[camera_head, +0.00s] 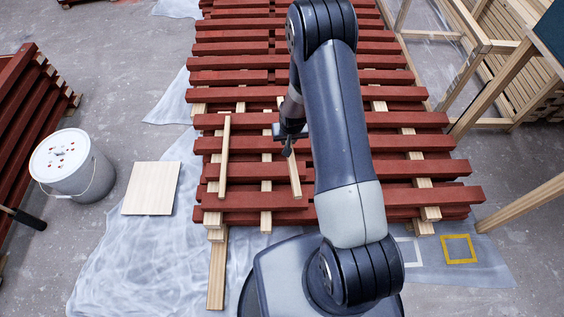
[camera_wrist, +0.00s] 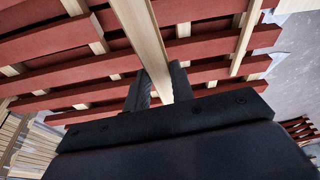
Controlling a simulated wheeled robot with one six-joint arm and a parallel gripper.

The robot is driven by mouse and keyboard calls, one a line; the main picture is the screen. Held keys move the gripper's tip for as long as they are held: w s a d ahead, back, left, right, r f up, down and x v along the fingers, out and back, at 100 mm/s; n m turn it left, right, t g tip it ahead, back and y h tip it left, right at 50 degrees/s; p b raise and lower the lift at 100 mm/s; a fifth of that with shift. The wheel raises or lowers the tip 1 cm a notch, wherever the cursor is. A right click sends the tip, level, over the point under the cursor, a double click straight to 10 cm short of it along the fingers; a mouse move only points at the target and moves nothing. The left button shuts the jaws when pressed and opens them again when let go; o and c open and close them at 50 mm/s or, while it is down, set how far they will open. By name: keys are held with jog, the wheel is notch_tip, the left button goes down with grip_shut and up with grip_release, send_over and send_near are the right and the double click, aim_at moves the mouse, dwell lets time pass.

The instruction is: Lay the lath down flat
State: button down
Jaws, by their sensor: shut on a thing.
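A pale wooden lath (camera_head: 294,175) is in my gripper (camera_head: 288,148), over the rack of red-painted battens (camera_head: 430,120). In the wrist view the lath (camera_wrist: 145,38) runs between the two dark fingers of my gripper (camera_wrist: 160,84), which are shut on its sides. It lies across the direction of the red battens. Whether it touches them or hangs just above is hard to tell. My arm hides part of the battens to its right. A second pale lath (camera_head: 225,155) lies across the battens to the left; it also shows in the wrist view (camera_wrist: 248,38).
A white bucket (camera_head: 72,165) and a square pale board (camera_head: 151,188) stand left of the rack on the floor and sheeting (camera_head: 130,262). More red battens (camera_head: 30,95) are at the far left. A wooden frame (camera_head: 470,50) stands at the right.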

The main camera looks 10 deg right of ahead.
jog(key=w+f+m+b, duration=0.1)
jog(key=w+f+b, duration=1.05)
jog(key=b, duration=0.55)
jog(key=shift+h, duration=0.3)
jog(key=f+b, duration=0.1)
jog(key=f, duration=0.2)
jog(key=f+b, duration=0.1)
jog(key=f, duration=0.2)
jog(key=f+b, duration=0.1)
jog(key=f, duration=0.2)
jog(key=shift+s+d+f, duration=0.1)
jog(key=shift+s+f, duration=0.3)
jog(key=shift+f+b, duration=0.65)
jog(key=shift+b, duration=0.15)
jog(key=c, duration=1.2)
grip_release()
jog(key=shift+r, duration=0.15)
